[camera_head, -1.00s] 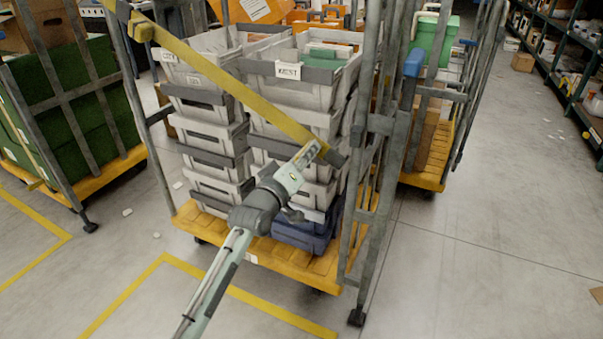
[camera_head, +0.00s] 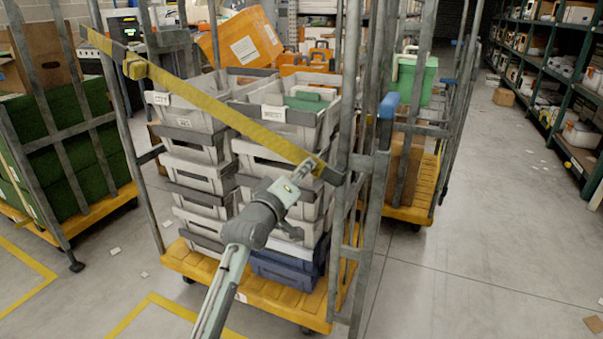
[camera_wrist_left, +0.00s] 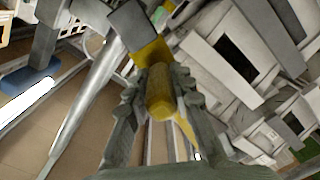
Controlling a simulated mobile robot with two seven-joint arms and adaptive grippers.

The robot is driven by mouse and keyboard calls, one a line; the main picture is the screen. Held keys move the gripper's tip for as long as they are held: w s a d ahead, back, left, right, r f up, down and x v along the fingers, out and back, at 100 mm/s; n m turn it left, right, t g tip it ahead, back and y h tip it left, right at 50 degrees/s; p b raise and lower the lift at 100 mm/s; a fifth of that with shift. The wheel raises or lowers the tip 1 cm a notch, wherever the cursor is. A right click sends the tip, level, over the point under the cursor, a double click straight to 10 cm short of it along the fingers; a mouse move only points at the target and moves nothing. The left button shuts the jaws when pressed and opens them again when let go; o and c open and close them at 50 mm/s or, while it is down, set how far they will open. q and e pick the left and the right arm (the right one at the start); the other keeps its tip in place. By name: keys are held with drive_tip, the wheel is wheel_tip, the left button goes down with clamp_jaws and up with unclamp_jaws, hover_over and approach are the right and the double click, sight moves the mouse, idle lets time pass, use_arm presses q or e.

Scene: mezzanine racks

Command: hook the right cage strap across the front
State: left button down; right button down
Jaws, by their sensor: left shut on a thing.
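The yellow strap (camera_head: 220,109) runs taut and slanting across the front of the cage, from a buckle at the left post (camera_head: 116,130) down to my left gripper (camera_head: 312,168). My left gripper is shut on the strap's yellow end piece, which sits between the fingers in the left wrist view (camera_wrist_left: 160,92). A dark hook end (camera_head: 331,176) sticks out past the fingers, close to the right post (camera_head: 345,150). In the left wrist view the dark end (camera_wrist_left: 136,25) lies beyond the fingers. I cannot tell whether it touches the post. My right gripper is not in view.
Stacked grey crates (camera_head: 200,172) and a blue crate (camera_head: 285,268) stand on the cage's yellow base (camera_head: 255,292) behind the strap. Another cage with green boxes (camera_head: 55,150) is at left. Open floor (camera_head: 480,250) lies at right, before the shelving (camera_head: 535,70).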

use_arm(q)
drive_tip(key=c, duration=1.3)
unclamp_jaws()
drive_tip(key=shift+d+r, duration=0.2)
drive_tip(key=shift+r, duration=0.75)
drive_tip(key=shift+f, duration=0.2)
drive_tip(key=shift+s+a, duration=0.1)
drive_tip(key=shift+s, duration=0.05)
drive_tip(key=v, duration=1.1)
drive_tip(key=shift+s+a+f, duration=0.15)
drive_tip(key=shift+s+f, duration=0.05)
drive_tip(key=shift+s, duration=0.1)
